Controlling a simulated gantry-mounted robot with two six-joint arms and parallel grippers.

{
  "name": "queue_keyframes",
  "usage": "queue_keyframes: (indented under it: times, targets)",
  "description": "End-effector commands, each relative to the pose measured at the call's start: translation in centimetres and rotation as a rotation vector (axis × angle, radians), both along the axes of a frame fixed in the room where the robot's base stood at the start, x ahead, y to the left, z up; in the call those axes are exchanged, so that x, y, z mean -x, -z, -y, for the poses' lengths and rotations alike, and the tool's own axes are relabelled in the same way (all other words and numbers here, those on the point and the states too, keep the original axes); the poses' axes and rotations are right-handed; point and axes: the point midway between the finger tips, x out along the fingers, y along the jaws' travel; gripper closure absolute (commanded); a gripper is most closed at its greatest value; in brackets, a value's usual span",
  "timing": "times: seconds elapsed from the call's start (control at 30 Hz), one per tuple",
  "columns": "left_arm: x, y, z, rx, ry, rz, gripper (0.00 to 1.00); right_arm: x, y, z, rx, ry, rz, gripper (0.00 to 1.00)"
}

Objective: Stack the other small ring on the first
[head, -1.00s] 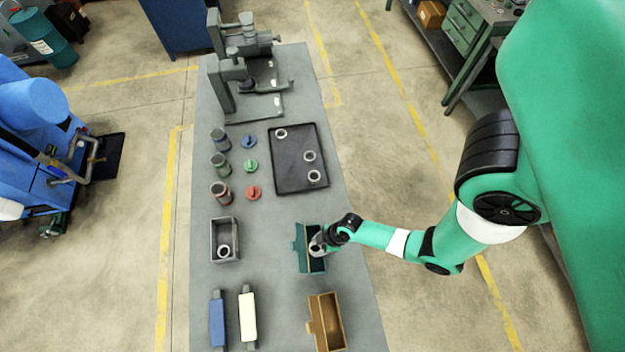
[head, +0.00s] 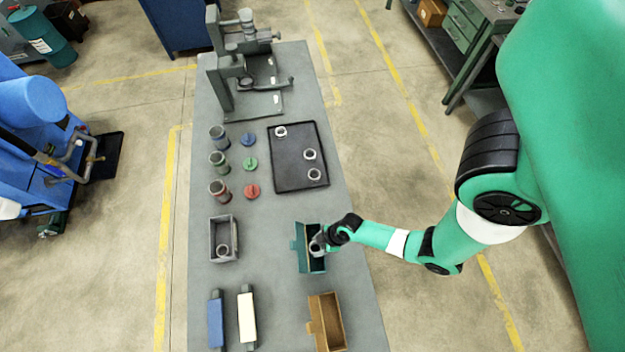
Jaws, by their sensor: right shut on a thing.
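My right gripper (head: 316,243) is low over the open teal box (head: 301,258) at the right of the table. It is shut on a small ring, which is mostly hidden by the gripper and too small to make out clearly. Whether another ring lies under it in the teal box cannot be seen. Three pale rings lie apart on the black tray (head: 288,170): an upper left ring (head: 281,126), a middle ring (head: 304,155) and a lower ring (head: 309,175). One more ring (head: 223,244) sits in the grey box (head: 213,244). My left gripper is out of view.
A brown open box (head: 314,325) stands in front of the teal box. Blue (head: 216,322) and cream (head: 247,318) blocks lie front left. Several canisters and coloured discs stand left of the tray, and a grey press (head: 222,85) at the back. The table middle is clear.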

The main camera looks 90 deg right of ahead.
Motion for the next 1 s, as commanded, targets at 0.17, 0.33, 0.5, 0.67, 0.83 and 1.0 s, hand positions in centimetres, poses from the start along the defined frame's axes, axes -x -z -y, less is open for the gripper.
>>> queue_keyframes:
  times: [0.17,0.33,0.5,0.67,0.83,1.0]
  targets:
    - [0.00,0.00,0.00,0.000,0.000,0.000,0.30,-0.01,0.00,0.01,0.000,0.000,0.000,1.00]
    - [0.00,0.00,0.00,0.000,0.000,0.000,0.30,-0.01,0.00,0.01,0.000,0.000,0.000,0.12]
    - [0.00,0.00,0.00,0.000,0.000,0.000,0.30,-0.01,0.00,0.00,0.000,0.000,0.000,0.08]
    - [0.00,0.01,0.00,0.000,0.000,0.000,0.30,0.01,0.01,0.00,0.000,0.000,0.000,0.00]
    - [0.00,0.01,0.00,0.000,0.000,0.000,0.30,0.01,0.01,0.00,0.000,0.000,0.000,0.00]
    - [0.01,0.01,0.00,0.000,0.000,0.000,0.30,0.00,0.00,0.00,0.000,0.000,0.000,0.00]
